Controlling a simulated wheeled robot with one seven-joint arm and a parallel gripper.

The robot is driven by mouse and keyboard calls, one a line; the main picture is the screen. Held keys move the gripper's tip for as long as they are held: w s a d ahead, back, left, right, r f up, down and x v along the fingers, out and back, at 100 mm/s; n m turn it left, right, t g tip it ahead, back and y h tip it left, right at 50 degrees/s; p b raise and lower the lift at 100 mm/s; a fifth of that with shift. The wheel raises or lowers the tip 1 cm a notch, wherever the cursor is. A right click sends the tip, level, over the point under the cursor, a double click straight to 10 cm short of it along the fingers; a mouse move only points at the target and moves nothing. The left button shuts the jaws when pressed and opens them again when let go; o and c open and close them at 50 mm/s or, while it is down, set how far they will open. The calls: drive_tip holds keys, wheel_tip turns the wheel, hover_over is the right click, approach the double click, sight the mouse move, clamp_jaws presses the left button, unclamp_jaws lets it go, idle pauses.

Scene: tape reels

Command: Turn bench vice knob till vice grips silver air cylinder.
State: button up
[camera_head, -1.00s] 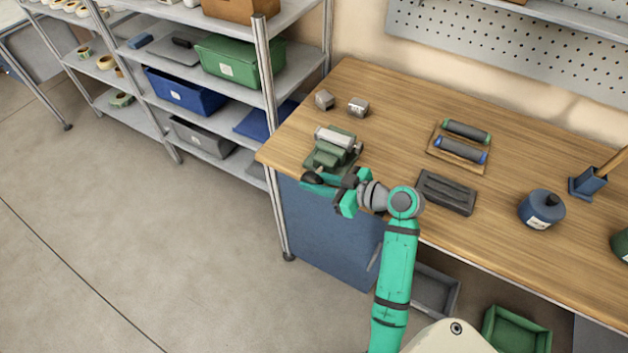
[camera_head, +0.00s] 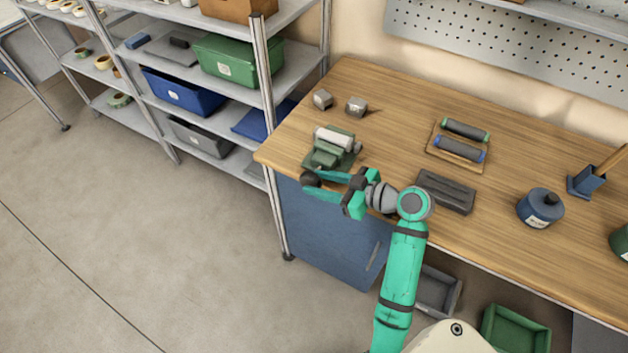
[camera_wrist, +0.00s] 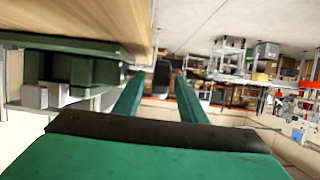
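The green bench vice (camera_head: 322,160) stands at the near left corner of the bench, with the silver air cylinder (camera_head: 334,138) lying across its top at the jaws. I cannot tell whether the jaws touch the cylinder. The dark vice knob (camera_head: 310,180) sticks out past the front bench edge. My gripper (camera_head: 313,183) reaches it from the right, its fingers spread on either side. In the wrist view, which looks upside down, the knob (camera_wrist: 162,75) lies between the fingertips with gaps on both sides. The vice (camera_wrist: 90,70) shows at left there.
Two small grey blocks (camera_head: 355,106) lie behind the vice. A metal shelf post (camera_head: 275,150) rises close to the left bench corner.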

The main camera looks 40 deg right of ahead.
drive_tip(key=v, duration=0.8)
drive_tip(key=shift+s, duration=0.25)
